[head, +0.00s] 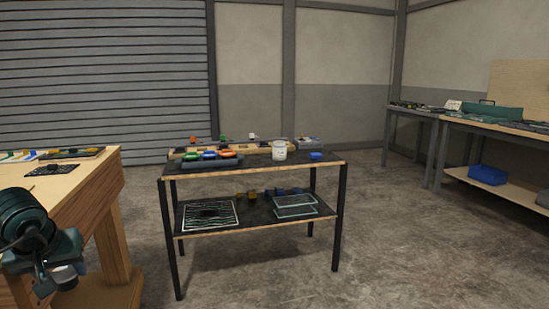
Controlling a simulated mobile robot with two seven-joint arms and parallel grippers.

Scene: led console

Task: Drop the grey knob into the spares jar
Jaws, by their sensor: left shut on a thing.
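My left gripper (52,277) is at the lower left, beside the wooden workbench. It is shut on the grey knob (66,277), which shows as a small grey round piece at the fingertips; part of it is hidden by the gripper. A whitish jar (279,151), which looks like the spares jar, stands upright on the top of the dark table in the middle, right of its centre. The gripper is well to the left of the jar and nearer to me, far apart from it. My right gripper is not in view.
The wooden workbench (90,185) is at left. Shelved benches (510,178) stand at right. The concrete floor (400,250) between is clear.

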